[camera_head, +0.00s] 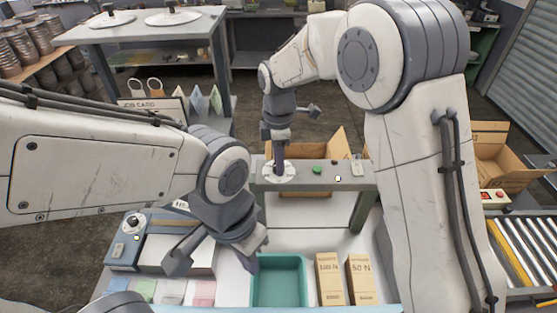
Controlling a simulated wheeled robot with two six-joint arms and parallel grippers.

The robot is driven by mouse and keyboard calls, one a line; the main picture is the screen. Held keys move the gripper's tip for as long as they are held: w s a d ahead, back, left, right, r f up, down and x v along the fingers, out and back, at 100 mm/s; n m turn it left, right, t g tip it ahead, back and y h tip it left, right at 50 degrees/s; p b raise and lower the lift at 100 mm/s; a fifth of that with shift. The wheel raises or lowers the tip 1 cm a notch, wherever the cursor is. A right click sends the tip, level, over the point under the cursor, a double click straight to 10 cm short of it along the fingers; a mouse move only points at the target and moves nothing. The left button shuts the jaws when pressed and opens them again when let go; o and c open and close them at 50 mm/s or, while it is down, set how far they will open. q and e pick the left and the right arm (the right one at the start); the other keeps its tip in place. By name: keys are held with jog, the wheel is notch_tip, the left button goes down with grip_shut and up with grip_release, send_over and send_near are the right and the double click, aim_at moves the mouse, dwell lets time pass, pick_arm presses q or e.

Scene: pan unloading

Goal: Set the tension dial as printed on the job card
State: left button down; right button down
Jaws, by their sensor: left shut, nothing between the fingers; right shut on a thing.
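A round white dial plate (268,178) lies on top of a grey-green crossbar. My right gripper (279,167) points straight down at its middle and is shut on the dial's knob, which the fingers mostly hide; the setting is not readable. The job card (150,104) stands at the left behind my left arm; its heading shows, but its lower part is covered. My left gripper (250,264) is shut and empty, hanging over the left edge of the teal tray (279,263).
The crossbar (345,178) also carries a green button (317,169). A blue-grey box (128,248) with another dial (134,224) stands left. Two tan boxes (330,279) (360,280) stand right of the tray. A roller conveyor (530,250) is at the far right.

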jog(key=m, duration=0.4)
jog(key=shift+m, duration=0.3)
jog(key=m, duration=1.3)
jog(key=shift+m, duration=0.3)
jog(key=m, duration=1.3)
jog(key=shift+m, duration=2.1)
